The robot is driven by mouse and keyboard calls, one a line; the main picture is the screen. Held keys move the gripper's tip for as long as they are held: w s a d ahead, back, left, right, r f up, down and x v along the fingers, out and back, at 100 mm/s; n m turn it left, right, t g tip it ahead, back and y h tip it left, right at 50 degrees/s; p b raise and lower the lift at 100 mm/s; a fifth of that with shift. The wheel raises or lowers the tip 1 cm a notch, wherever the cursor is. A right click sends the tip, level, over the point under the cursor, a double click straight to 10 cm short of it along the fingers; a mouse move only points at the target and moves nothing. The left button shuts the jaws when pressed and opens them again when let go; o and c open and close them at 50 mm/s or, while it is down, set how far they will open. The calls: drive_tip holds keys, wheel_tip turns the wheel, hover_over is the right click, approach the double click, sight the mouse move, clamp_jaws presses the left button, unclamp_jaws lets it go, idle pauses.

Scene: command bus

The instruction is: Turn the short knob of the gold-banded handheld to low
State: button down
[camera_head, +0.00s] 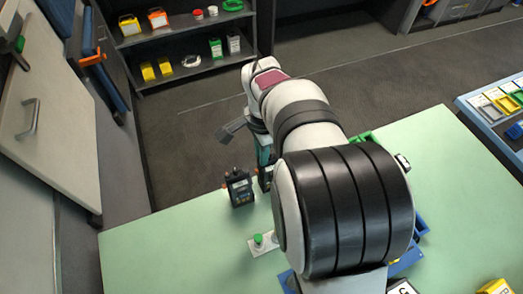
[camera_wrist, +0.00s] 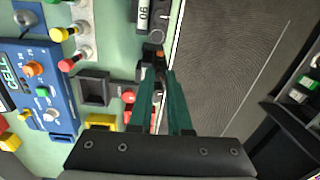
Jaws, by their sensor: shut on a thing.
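A dark handheld (camera_head: 240,187) stands upright near the far edge of the green table, with short stubs on its top. A second dark handheld (camera_head: 265,180) stands just right of it, mostly hidden by my arm. I cannot make out a gold band on either. My gripper (camera_wrist: 161,72) has two teal fingers closing together at the tips. They are shut on a small dark part, apparently a knob on top of a handheld, beside a small orange spot (camera_wrist: 160,53). The fingers hide most of it, so its setting cannot be read. A white numbered label (camera_wrist: 143,17) shows above the tips.
A blue panel (camera_wrist: 40,90) with knobs and a display lies left in the wrist view. A black holder (camera_wrist: 93,88), red button (camera_wrist: 128,97) and yellow block (camera_wrist: 100,120) are close to the fingers. A green button (camera_head: 258,239) stands on the table. Dark floor lies past the edge.

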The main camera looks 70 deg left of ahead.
drive_tip(key=c, duration=0.8)
unclamp_jaws()
drive_tip(key=shift+c, duration=0.2)
wheel_tip(320, 180, up, 16)
drive_tip(key=shift+d, duration=0.3)
drive_tip(key=shift+f, duration=0.1)
